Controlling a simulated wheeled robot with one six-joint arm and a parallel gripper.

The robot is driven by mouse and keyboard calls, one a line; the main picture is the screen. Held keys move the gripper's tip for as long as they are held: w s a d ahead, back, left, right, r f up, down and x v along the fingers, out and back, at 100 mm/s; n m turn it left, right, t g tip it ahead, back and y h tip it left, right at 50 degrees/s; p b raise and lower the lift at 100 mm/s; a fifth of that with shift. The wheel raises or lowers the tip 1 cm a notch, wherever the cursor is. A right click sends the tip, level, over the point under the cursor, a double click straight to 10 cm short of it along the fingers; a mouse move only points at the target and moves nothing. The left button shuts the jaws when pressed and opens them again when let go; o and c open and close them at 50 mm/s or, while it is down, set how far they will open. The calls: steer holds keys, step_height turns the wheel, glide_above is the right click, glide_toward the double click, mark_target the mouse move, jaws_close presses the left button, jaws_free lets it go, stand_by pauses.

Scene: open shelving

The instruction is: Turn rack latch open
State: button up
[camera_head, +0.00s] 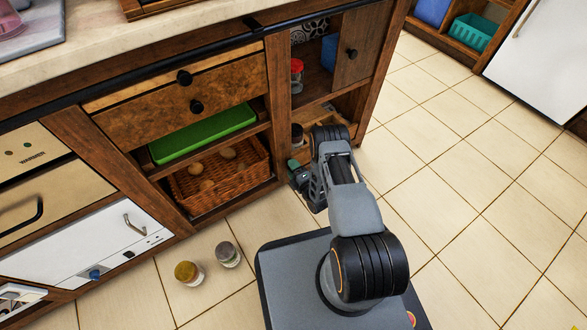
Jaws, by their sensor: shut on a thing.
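My gripper (296,172) is at the lower right of the wooden cabinet (279,85), low in front of the upright beside the wicker basket (215,178). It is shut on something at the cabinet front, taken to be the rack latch. The fingertips are small and dark, and my wrist partly covers that spot. The latch itself does not show clearly, so I cannot tell how far it is turned.
Two jars (189,273) (228,254) stand on the tiled floor left of my base. A green tray (205,134) sits on the shelf above the basket. A red-lidded jar (296,75) stands in the right compartment. The floor to the right is clear.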

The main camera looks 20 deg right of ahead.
steer(key=shift+s+a+f+n, duration=0.15)
steer(key=shift+s+f+n, duration=0.15)
steer(key=shift+n, duration=0.1)
steer(key=o, duration=0.6)
steer(key=shift+o, duration=0.9)
steer(key=shift+w+r, duration=0.15)
